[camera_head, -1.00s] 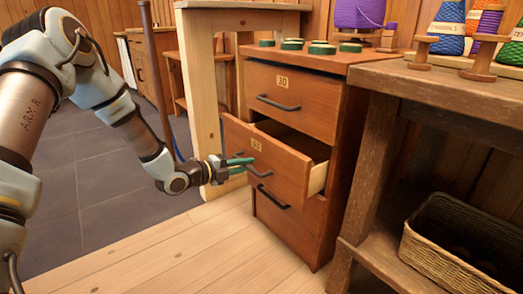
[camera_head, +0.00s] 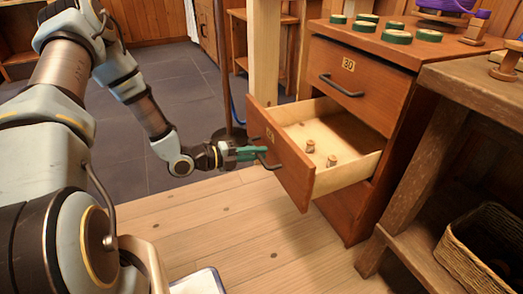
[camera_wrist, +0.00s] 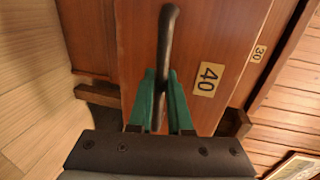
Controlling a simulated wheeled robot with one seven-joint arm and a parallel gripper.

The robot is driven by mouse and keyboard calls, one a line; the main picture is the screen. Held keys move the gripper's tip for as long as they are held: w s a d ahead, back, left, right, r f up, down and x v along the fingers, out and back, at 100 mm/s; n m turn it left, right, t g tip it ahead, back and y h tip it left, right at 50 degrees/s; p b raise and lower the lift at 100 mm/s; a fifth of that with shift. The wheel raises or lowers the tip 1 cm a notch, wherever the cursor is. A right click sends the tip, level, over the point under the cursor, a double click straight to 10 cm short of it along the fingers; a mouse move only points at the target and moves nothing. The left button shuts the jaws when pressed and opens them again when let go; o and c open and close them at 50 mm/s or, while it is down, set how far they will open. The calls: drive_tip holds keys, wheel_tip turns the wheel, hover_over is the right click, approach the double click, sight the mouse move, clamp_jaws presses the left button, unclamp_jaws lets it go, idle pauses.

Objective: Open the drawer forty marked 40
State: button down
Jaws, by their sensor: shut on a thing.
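The drawer marked 40 (camera_head: 291,170) is the middle one of a brown cabinet and stands well pulled out. Two small wooden pieces (camera_head: 331,160) lie inside on the pale bottom. My gripper (camera_head: 258,153) is at the drawer front, its green fingers shut on the dark bar handle (camera_wrist: 168,35). In the wrist view my gripper (camera_wrist: 160,100) has one finger on each side of the handle.
The upper drawer (camera_head: 360,85), marked 30, is closed above it. Green-edged discs (camera_head: 397,36) lie on the cabinet top. A rough wooden bench (camera_head: 425,160) with a wicker basket (camera_head: 480,250) on its lower shelf stands at the right. Bare floor (camera_head: 260,235) lies in front of the drawer.

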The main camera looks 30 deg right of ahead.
drive_tip(key=c, duration=0.8)
unclamp_jaws()
drive_tip(key=shift+c, duration=0.2)
drive_tip(key=p+v, duration=0.2)
drive_tip(key=v, duration=0.8)
drive_tip(key=shift+a, duration=0.35)
drive_tip(key=shift+w, duration=0.1)
